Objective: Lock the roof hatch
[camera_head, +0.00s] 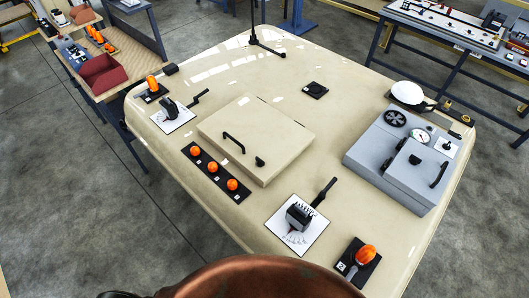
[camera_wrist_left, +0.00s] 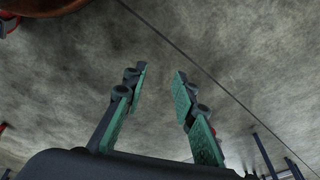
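The roof hatch (camera_head: 257,139) is a beige square lid, lying shut or nearly so in the middle of the beige cab roof (camera_head: 350,80). It has a black bar handle (camera_head: 234,142) near its left edge and a small black knob, perhaps the latch, (camera_head: 260,161) near its front edge. The knob's locked or unlocked position cannot be told. My left gripper (camera_wrist_left: 160,95) is open and empty in the left wrist view, with only grey floor beyond its green finger pads. Neither gripper shows in the head view.
Orange lamps (camera_head: 213,168) sit on a black strip left of the hatch. A lever unit (camera_head: 299,215) stands in front, another (camera_head: 170,108) at the left. A grey box (camera_head: 401,158) with a gauge is at the right. A black mast (camera_head: 254,38) rises at the back. Workbenches stand beyond.

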